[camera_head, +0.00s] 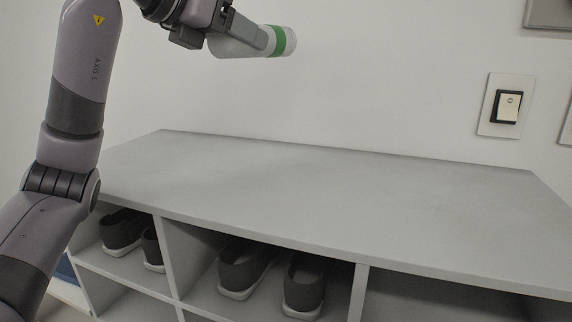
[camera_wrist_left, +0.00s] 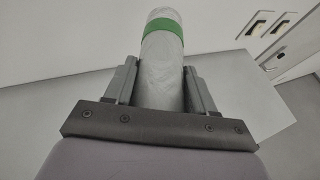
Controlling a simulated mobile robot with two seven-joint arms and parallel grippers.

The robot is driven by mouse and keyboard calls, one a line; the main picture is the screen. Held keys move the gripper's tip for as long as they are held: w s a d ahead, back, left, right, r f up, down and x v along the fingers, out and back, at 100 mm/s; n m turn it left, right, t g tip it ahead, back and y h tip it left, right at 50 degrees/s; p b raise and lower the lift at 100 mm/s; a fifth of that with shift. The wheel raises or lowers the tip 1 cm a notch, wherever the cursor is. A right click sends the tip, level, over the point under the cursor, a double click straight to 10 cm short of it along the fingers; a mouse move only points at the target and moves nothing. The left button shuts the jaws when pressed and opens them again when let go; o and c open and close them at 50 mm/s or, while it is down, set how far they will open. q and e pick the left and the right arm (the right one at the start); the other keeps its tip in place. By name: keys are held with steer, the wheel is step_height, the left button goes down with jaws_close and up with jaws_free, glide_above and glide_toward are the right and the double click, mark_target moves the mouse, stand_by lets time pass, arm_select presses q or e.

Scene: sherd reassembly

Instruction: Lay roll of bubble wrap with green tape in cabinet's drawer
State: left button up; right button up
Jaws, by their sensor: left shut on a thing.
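The roll of bubble wrap (camera_head: 260,42) is pale, with a green tape band near its right end. My left gripper (camera_head: 226,32) is shut on it and holds it well above the cabinet top, in front of the wall. In the left wrist view the roll (camera_wrist_left: 162,75) lies between the two fingers of the left gripper (camera_wrist_left: 162,88), with its green-taped end pointing away. The grey cabinet (camera_head: 330,185) has open compartments along its front; no drawer shows in these views. My right gripper is not in view.
The cabinet top is bare. Dark shoes with pale soles (camera_head: 243,268) stand in the left and middle compartments (camera_head: 122,230). A light switch (camera_head: 507,106) is on the wall at right. A framed edge (camera_head: 548,14) shows at top right.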

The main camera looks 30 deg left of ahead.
arm_select(q)
steer(key=b, duration=0.4)
glide_above(244, 175)
step_height(244, 175, down, 16)
steer(key=shift+r, duration=0.1)
steer(key=shift+f+b, duration=0.7)
steer(key=shift+f, duration=1.1)
steer(key=shift+f, duration=0.2)
steer(key=o, duration=1)
